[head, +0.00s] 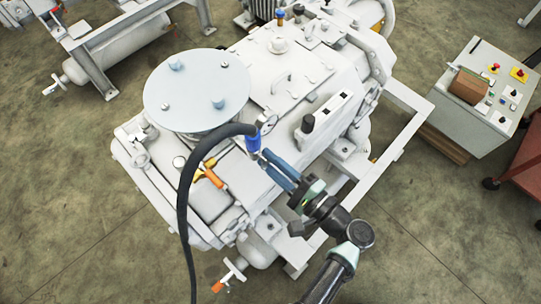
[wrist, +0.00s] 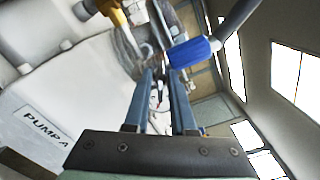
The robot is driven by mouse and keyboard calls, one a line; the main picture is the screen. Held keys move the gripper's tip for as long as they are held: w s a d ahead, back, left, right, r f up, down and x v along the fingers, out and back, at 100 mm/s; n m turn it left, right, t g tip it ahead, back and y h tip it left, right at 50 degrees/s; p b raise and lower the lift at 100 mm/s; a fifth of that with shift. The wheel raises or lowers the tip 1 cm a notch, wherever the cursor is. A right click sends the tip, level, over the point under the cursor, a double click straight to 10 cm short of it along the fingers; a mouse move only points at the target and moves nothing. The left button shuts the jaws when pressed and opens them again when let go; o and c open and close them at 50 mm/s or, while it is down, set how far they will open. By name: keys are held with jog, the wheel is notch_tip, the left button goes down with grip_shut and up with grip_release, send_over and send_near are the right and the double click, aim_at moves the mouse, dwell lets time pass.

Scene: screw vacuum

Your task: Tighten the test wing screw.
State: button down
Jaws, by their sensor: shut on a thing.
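My gripper (head: 266,156) reaches in from the lower right to the hose joint on the white pump machine. Its two long blue fingers are close together, shut on a small grey metal part beside the blue hose coupling; I take this to be the wing screw (wrist: 160,73). The fingertips also show in the wrist view (wrist: 161,78). The wing screw's shape is mostly hidden by the fingers. The blue coupling (head: 253,142) sits at the end of a black hose, and in the wrist view the coupling (wrist: 194,52) is just right of the fingertips.
The black hose (head: 184,200) arcs down left of my gripper. An orange-handled valve (head: 209,176) is close to the left. A round plate (head: 197,90) with knobs stands behind. A gauge (head: 268,121) is just beyond the coupling. A control box (head: 478,98) stands at right.

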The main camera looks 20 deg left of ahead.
jog(key=shift+d+f, duration=0.1)
jog(key=c, duration=1)
grip_release()
jog(key=b+v, duration=0.3)
jog(key=v, duration=1)
